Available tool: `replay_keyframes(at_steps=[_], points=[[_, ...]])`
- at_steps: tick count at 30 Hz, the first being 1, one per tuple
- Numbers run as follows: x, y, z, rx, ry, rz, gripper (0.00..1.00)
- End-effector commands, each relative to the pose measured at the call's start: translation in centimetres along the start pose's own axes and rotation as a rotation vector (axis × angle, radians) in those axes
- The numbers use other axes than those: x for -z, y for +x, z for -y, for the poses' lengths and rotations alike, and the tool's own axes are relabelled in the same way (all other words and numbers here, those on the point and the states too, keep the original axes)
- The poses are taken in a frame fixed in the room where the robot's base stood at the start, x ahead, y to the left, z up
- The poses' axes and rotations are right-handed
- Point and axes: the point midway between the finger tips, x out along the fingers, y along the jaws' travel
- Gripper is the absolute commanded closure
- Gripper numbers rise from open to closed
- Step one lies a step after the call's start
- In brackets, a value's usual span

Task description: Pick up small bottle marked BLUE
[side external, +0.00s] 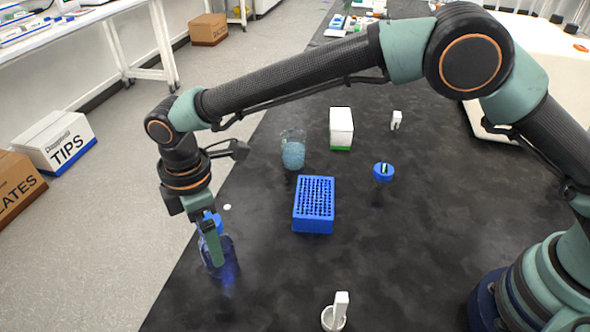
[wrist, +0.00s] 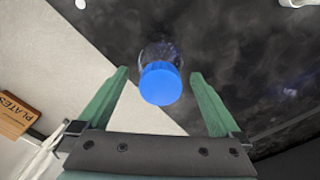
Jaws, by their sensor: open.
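A clear bluish bottle (side external: 226,268) with a blue cap stands near the left edge of the black bench in the side view. In the wrist view its blue cap (wrist: 161,84) lies between the two green fingers, with its clear body (wrist: 162,52) partly showing above. No marking is readable on it. My gripper (side external: 213,256) points down at this bottle, and one finger hides part of it. In the wrist view my gripper (wrist: 159,74) is open, with a gap on both sides of the cap. A second blue-capped item (side external: 383,170) stands further right, its body hard to make out.
A blue tip rack (side external: 314,224) stands right of the bottle. Behind are a beaker with blue contents (side external: 293,153) and a white box with a green base (side external: 341,128). A white mortar with pestle (side external: 335,316) is at the front. Bench between rack and mortar is clear.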

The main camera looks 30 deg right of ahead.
Motion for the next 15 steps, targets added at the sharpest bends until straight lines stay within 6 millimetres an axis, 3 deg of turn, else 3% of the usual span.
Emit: replay_keyframes(at_steps=[9, 15], points=[[-1.1, 4.0, 0.0, 0.002, 0.001, 0.002, 0.00], [-1.0, 5.1, 0.0, 0.000, 0.001, 0.000, 0.00]])
